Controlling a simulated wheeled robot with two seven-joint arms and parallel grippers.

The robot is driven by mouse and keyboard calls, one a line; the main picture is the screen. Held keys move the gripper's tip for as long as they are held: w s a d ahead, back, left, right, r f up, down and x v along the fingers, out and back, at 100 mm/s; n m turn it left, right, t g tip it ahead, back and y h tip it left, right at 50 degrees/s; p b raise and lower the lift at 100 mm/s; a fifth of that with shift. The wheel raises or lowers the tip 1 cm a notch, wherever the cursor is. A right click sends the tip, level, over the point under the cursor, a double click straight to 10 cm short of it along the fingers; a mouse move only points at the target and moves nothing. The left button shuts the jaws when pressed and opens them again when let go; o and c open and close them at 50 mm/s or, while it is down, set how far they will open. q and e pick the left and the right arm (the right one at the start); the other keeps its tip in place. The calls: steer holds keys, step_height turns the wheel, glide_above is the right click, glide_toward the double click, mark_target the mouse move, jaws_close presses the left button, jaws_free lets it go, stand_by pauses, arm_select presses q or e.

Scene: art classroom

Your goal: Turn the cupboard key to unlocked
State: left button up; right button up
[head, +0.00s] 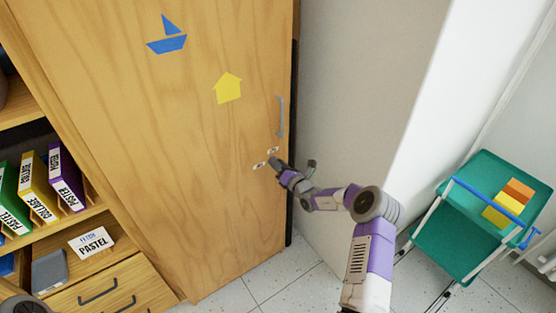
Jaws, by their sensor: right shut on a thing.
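The wooden cupboard door (190,130) fills the middle of the head view and is closed. A grey vertical handle (280,117) is near its right edge. Below the handle are two small white lock labels (258,166), too small to read. My right gripper (274,163) is at the door between these labels, shut on the key. The key itself is hidden by the fingers, so I cannot tell which way it is turned.
Open shelves with colored binders (38,195) and a drawer unit (100,290) stand at the left. A pale wall is right of the cupboard, with speckled floor in front.

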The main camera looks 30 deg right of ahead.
steer(key=m+p, duration=0.3)
steer(key=m, duration=0.2)
steer(key=shift+r+m, duration=0.1)
steer(key=shift+m, duration=0.2)
steer(key=shift+m+p, duration=0.8)
steer(key=shift+m, duration=1.4)
steer(key=o, duration=1)
steer(key=shift+o, duration=0.2)
steer(key=s+p, duration=0.1)
steer(key=s, duration=0.6)
steer(key=shift+s+d+p, duration=0.25)
steer(key=shift+d+p, duration=0.05)
steer(key=shift+p, duration=0.1)
